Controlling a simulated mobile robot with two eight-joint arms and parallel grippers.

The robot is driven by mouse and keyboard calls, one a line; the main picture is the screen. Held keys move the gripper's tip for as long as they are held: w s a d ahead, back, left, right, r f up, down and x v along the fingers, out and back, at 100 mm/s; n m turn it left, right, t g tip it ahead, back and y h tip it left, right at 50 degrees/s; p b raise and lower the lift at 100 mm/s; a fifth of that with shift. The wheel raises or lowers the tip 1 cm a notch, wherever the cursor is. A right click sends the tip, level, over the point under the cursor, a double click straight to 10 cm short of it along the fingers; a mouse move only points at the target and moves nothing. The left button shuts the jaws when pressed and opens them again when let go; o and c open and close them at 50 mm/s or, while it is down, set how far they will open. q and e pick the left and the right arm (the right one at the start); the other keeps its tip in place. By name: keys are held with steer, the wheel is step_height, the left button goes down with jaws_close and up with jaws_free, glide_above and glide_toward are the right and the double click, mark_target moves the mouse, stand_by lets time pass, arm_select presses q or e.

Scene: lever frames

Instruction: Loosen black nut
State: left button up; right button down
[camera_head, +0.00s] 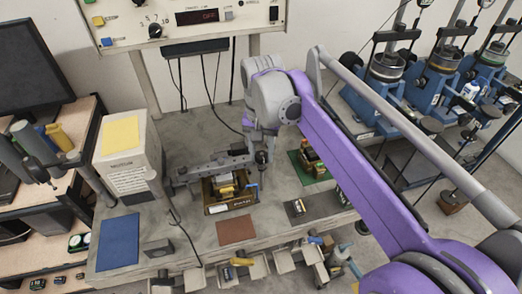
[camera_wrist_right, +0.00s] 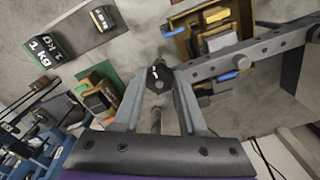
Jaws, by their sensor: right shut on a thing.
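The black nut (camera_wrist_right: 157,78) shows in the right wrist view as a dark hexagonal piece between the fingertips. My right gripper (camera_wrist_right: 159,80) is shut on it, with one finger on each side. In the head view, my right gripper (camera_head: 262,150) hangs from the purple arm at the right end of a grey lever bar (camera_head: 215,165). The bar also shows in the wrist view (camera_wrist_right: 250,55), running from beside the nut toward the right. The nut is too small and covered to make out clearly in the head view. My left gripper is in neither view.
A brass-coloured fixture (camera_head: 230,203) stands under the bar. A green mat (camera_head: 303,172) with parts lies to its right, a brown mat (camera_head: 236,231) in front. A white box (camera_head: 128,160) and blue mat (camera_head: 118,242) are at left. Blue machines (camera_head: 382,95) stand behind right.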

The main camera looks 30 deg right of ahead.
steer(key=n, duration=0.4)
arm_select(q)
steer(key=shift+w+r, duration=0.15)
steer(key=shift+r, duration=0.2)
arm_select(e)
steer(key=shift+d+n, duration=0.15)
steer(key=shift+n, duration=2.05)
steer(key=shift+c, duration=2.3)
jaws_free()
steer(key=shift+r, duration=0.1)
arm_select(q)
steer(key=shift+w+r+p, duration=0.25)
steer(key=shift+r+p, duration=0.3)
arm_select(e)
step_height(320, 180, up, 11)
steer(key=shift+f, duration=0.2)
